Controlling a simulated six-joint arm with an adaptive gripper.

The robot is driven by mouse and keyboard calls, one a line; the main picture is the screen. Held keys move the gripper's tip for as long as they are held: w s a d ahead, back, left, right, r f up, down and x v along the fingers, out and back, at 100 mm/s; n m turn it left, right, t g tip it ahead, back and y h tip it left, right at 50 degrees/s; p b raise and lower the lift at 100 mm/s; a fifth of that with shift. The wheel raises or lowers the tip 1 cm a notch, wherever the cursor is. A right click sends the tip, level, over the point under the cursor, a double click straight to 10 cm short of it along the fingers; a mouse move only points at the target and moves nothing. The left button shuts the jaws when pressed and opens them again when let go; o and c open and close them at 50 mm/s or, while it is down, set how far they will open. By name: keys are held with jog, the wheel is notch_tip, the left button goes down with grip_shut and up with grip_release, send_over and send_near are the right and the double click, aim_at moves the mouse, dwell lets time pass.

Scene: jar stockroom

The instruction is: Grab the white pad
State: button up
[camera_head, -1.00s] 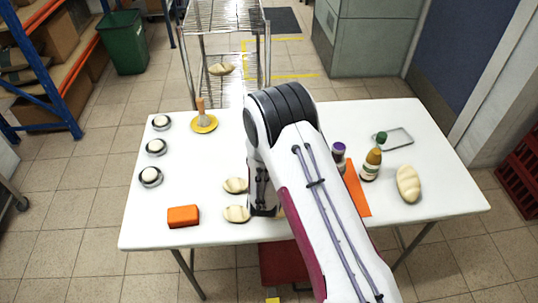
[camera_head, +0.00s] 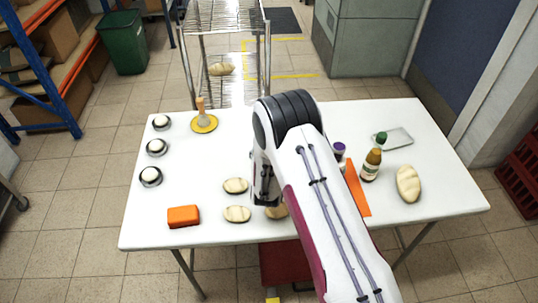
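A pale, flat rectangular thing (camera_head: 393,139) lies at the back right of the white table; it is the only pad-like thing I see, and whether it is the white pad I cannot tell for sure.
An orange block (camera_head: 183,216), several round silver dishes (camera_head: 150,176) and a yellow dish (camera_head: 204,124) stand further left. An orange strip (camera_head: 357,189), purple-capped bottle (camera_head: 339,150) and larger roll (camera_head: 408,184) are right. The left middle is free.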

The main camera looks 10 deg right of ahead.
jog(key=shift+w+d+f, duration=0.1)
jog(key=shift+w+f, duration=0.1)
jog(key=shift+w, duration=0.25)
jog(key=c, duration=1.1)
